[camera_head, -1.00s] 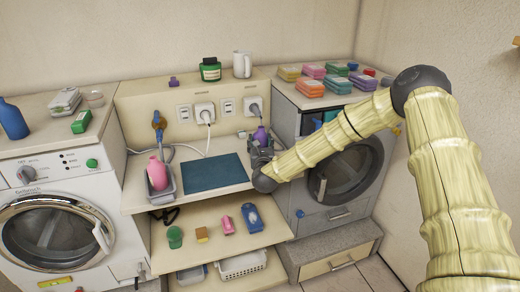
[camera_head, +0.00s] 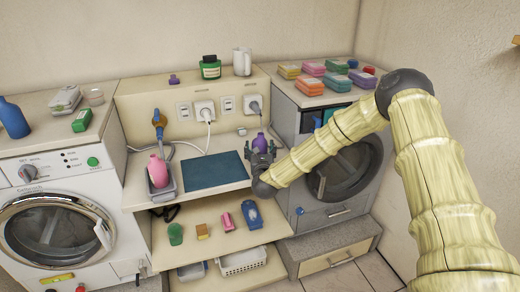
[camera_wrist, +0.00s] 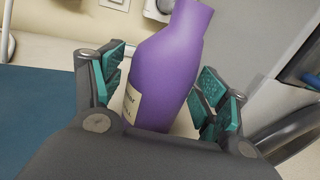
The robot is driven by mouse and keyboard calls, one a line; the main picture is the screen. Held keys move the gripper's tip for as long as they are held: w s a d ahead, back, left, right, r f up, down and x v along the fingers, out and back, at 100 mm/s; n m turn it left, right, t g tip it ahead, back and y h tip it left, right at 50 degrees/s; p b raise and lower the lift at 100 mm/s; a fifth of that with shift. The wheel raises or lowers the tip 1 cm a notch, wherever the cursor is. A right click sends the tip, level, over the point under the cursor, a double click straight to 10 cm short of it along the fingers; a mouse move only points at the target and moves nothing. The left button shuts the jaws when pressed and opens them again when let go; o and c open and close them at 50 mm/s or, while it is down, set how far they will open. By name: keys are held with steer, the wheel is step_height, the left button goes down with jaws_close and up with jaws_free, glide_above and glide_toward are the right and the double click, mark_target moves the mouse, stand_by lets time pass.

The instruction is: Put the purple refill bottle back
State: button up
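The purple refill bottle (camera_head: 260,143) is upright at the right end of the worktop (camera_head: 226,154), below the wall sockets. In the wrist view the bottle (camera_wrist: 168,72) stands between the teal-padded fingers, leaning slightly in the picture, with a pale label at its lower left. My gripper (camera_head: 261,153) is around the bottle with its fingers spread; the wrist view of my gripper (camera_wrist: 158,92) shows a gap on the bottle's left and a narrower one on its right. The bottle's base is hidden behind my gripper's body.
A dark blue mat (camera_head: 216,172) lies left of my gripper. A pink bottle (camera_head: 158,171) stands in a grey tray (camera_head: 163,190) farther left. The grey washer (camera_head: 342,165) is close on the right. Sockets with a plugged cable (camera_head: 255,104) are behind.

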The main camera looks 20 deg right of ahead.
steer(key=shift+r+p, duration=0.2)
steer(key=shift+p, duration=0.1)
steer(key=b+v, duration=0.3)
steer(key=v, duration=0.9)
steer(key=shift+b, duration=0.4)
steer(key=s+a+f+n+y, duration=0.1)
steer(key=f+n, duration=0.1)
steer(key=s+a+f+n+g, duration=0.1)
steer(key=a+f+n, duration=0.1)
steer(key=f, duration=0.1)
steer(key=s+a+f+n+y, duration=0.1)
steer(key=s+f+n, duration=0.1)
steer(key=f, duration=0.1)
steer(key=shift+a+g+y, duration=0.2)
steer(key=shift+g+y, duration=0.1)
steer(key=s+a+f+n+g+y, duration=0.2)
steer(key=s+f+n+g, duration=0.3)
steer(key=s+f+n, duration=0.65)
steer(key=s+a+f+n+g+y, duration=0.1)
steer(key=s+a+f+n+g, duration=0.25)
steer(key=s+f+n, duration=0.8)
steer(key=s+d+f+n+g, duration=0.2)
steer(key=s+d+n+g, duration=0.1)
steer(key=s, duration=0.9)
steer(key=s+d+f+n+g+h, duration=0.1)
steer(key=s+d+n+g, duration=0.3)
steer(key=s, duration=0.8)
steer(key=shift+s+d+f+n+h, duration=0.3)
steer(key=shift+d+f+n, duration=0.3)
steer(key=shift+n, duration=0.5)
